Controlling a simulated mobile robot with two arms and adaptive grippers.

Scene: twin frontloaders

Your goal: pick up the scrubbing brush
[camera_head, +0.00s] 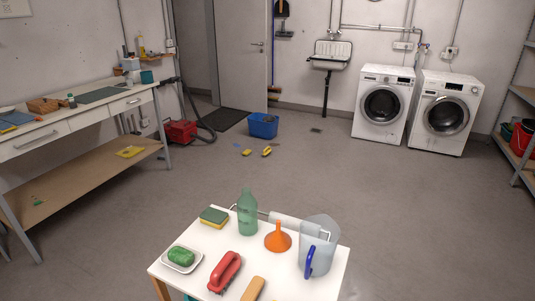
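The scrubbing brush looks to be the red handled piece (225,270), with a dark edge along its lower side. It lies on the white table (285,271) in front of me, near the front left part of the top. A tan rounded piece (254,289) lies just to its right, cut off by the bottom edge; I cannot tell what it is. Neither gripper is in view.
Open floor lies beyond. A workbench (90,118) stands left.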

